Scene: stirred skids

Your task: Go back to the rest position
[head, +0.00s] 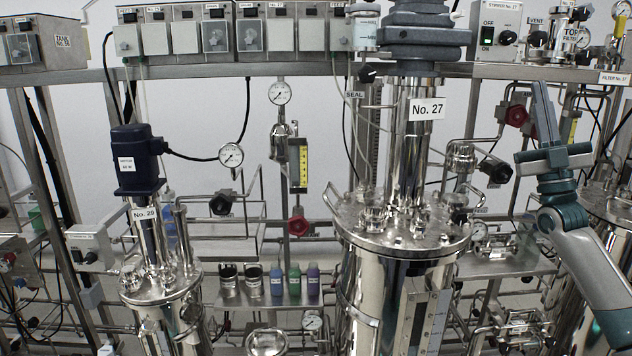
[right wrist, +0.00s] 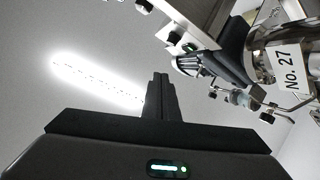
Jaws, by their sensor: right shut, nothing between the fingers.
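My right gripper (head: 541,88) is raised at the right of the head view, its arm coming in from the lower right. Its fingers are shut and point up, with nothing between them. In the right wrist view the closed fingers (right wrist: 159,79) stand up from the dark gripper body, in front of a grey wall with a bright strip of light. My left gripper is not in view.
A large steel vessel (head: 362,288) labelled No. 27 stands left of my right gripper. The stirrer switch box (head: 501,27) hangs near the fingertips. A red valve knob (head: 516,115) appears close left of them. A smaller vessel (head: 172,322) stands at left.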

